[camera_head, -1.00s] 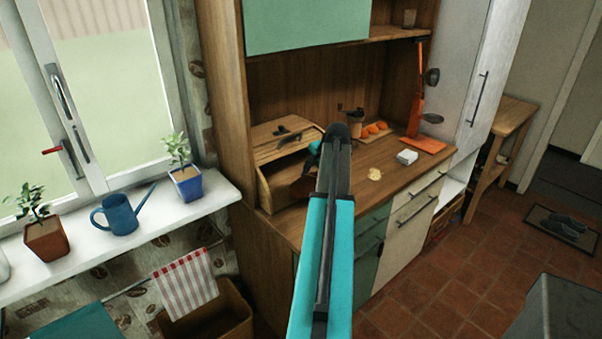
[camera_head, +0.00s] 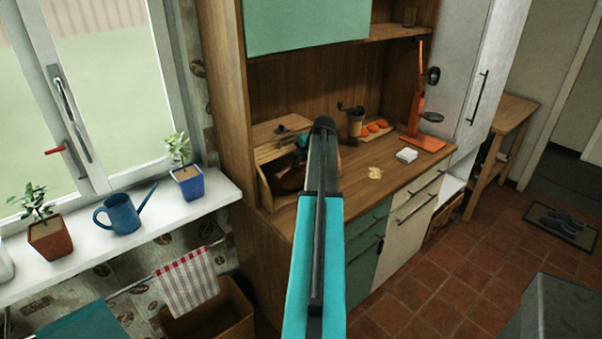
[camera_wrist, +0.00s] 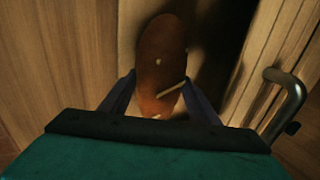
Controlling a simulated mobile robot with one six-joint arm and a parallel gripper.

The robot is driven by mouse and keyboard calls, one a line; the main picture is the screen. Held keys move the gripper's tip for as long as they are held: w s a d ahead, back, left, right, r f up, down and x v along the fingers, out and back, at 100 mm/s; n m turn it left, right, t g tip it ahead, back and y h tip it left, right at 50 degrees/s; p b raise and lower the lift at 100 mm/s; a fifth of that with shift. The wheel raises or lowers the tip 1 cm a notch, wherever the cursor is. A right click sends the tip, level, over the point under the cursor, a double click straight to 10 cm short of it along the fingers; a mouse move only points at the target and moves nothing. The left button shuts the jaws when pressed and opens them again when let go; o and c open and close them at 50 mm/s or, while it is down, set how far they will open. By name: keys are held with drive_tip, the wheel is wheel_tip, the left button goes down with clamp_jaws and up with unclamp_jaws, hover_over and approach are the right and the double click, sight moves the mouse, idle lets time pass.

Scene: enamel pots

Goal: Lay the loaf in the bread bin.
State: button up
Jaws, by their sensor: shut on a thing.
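The brown oval loaf (camera_wrist: 160,45) is held between the two dark fingers of my gripper (camera_wrist: 160,84) in the wrist view. It also shows in the head view as a brown shape (camera_head: 291,180) at the open front of the wooden bread bin (camera_head: 268,155). The bin stands at the left end of the hutch counter. In the wrist view, a slatted part of the bin with a metal handle (camera_wrist: 292,95) lies to the right, beside a dark gap. My arm hides the bin's right side in the head view. I cannot tell whether the loaf touches the bin floor.
A coffee mill (camera_head: 355,120) and a board with oranges (camera_head: 376,127) stand right of my arm. A pale patch (camera_head: 375,172), a white dish (camera_head: 406,155) and an orange scale (camera_head: 422,140) are on the counter. The hutch side panel (camera_head: 228,100) rises close left of the bin.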

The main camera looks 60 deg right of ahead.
drive_tip(key=shift+w+d+f+p, duration=0.15)
drive_tip(key=shift+w+f+p, duration=0.15)
drive_tip(key=shift+w, duration=0.15)
drive_tip(key=shift+f, duration=0.4)
drive_tip(key=o, duration=1.2)
drive_tip(key=shift+f, duration=0.1)
drive_tip(key=shift+b+v, duration=1.1)
drive_tip(key=shift+v, duration=5)
drive_tip(key=shift+w, duration=0.1)
